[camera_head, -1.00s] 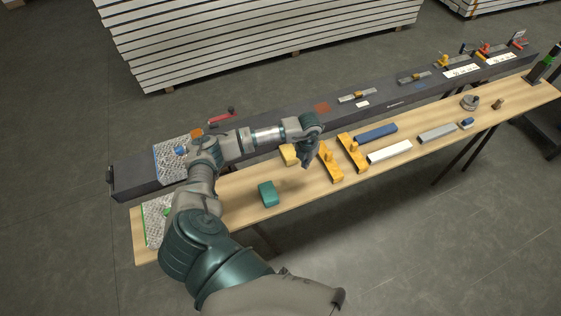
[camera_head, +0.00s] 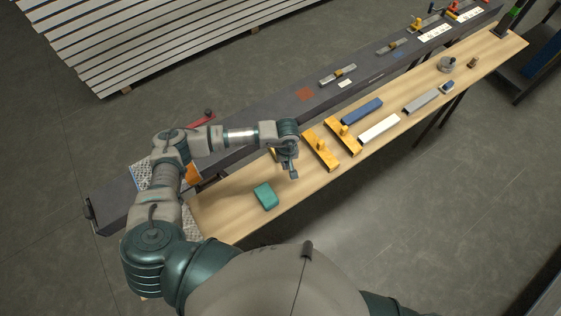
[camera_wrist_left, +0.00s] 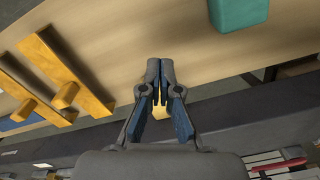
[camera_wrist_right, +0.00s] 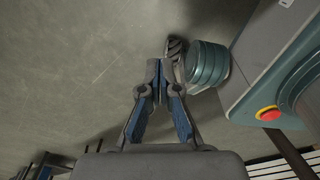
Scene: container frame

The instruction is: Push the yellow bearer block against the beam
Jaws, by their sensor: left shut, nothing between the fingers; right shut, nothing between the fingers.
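The yellow bearer block (camera_wrist_left: 161,113) shows between and behind my left fingers in the left wrist view, near the beam's edge. In the head view only a sliver (camera_head: 273,152) shows beside my left gripper. The long dark grey beam (camera_head: 238,123) runs along the table's far side; it also shows in the left wrist view (camera_wrist_left: 225,125). Whether block and beam touch is hidden. My left gripper (camera_head: 294,176) is shut and empty, pointing down over the table on the block's near side. My right gripper (camera_wrist_right: 161,62) is shut and empty, away from the table, over the floor.
A teal block (camera_head: 265,196) lies on the wooden table (camera_head: 235,213), left of my left gripper. Two yellow-orange pieces with knobs (camera_head: 321,150) lie close on its right. Blue (camera_head: 362,111) and white bars (camera_head: 379,128) lie farther right. Bare tabletop surrounds the teal block.

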